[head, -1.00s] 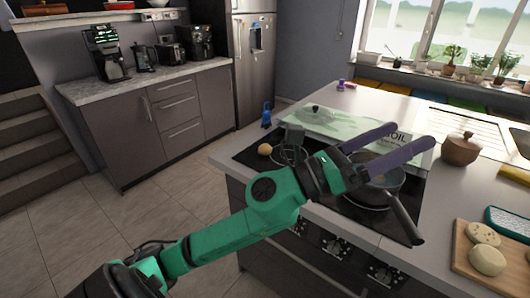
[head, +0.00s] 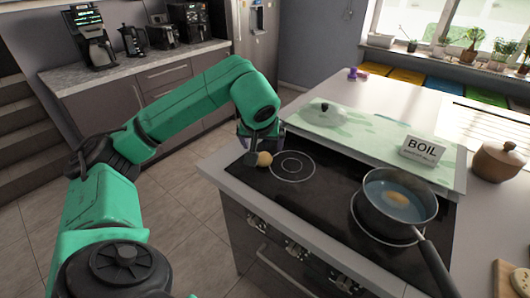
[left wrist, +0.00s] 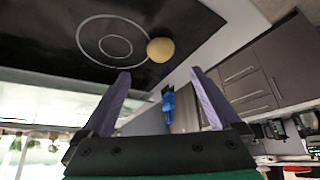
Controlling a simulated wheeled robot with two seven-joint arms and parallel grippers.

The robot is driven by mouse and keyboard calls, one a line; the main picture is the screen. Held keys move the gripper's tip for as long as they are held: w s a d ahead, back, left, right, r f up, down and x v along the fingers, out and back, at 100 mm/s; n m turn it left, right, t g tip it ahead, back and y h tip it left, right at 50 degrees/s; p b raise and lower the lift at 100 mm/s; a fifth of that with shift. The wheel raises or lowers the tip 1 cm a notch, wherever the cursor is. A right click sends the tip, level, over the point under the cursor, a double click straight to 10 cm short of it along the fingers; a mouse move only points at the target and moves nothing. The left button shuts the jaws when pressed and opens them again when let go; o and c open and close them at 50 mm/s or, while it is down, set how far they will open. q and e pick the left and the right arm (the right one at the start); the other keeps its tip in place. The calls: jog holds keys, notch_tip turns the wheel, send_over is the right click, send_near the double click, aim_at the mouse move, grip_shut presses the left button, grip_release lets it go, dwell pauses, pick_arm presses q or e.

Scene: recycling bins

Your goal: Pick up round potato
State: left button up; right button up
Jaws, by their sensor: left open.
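The round potato (head: 264,159) is a small tan ball at the left corner of the black cooktop (head: 310,200), beside a burner ring. In the left wrist view the potato (left wrist: 160,50) lies just beyond the fingertips, roughly centred between them and apart from both. My left gripper (left wrist: 160,76) is open and empty, with its two purple fingers spread. In the head view my left gripper (head: 249,152) is by the potato, partly hidden by my green arm. My right gripper is not in view.
A pot (head: 395,207) holding water and a yellowish piece stands on the right burner, its handle towards the front. A BOIL sign (head: 422,150) and a glass lid (head: 324,116) are behind the cooktop. A brown jar (head: 498,161) stands right. A blue object (left wrist: 168,105) shows past the counter edge.

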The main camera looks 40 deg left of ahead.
aim_at(264, 156)
pick_arm(q)
notch_tip(264, 156, down, 2)
jog(key=shift+f+p, duration=0.15)
jog(key=shift+p, duration=0.15)
jog(key=shift+x, duration=0.95)
jog(key=w+a+f+p, duration=0.1)
jog(key=f, duration=0.1)
jog(key=w+a+f+p, duration=0.1)
jog(key=w, duration=0.1)
jog(key=shift+a+f, duration=0.2)
jog(key=shift+f, duration=0.2)
jog(key=shift+w+f, duration=0.15)
jog(key=shift+f, duration=0.2)
jog(key=shift+a+f, duration=0.1)
jog(key=shift+f, duration=0.05)
jog(key=shift+c, duration=1)
jog(key=c, duration=1.3)
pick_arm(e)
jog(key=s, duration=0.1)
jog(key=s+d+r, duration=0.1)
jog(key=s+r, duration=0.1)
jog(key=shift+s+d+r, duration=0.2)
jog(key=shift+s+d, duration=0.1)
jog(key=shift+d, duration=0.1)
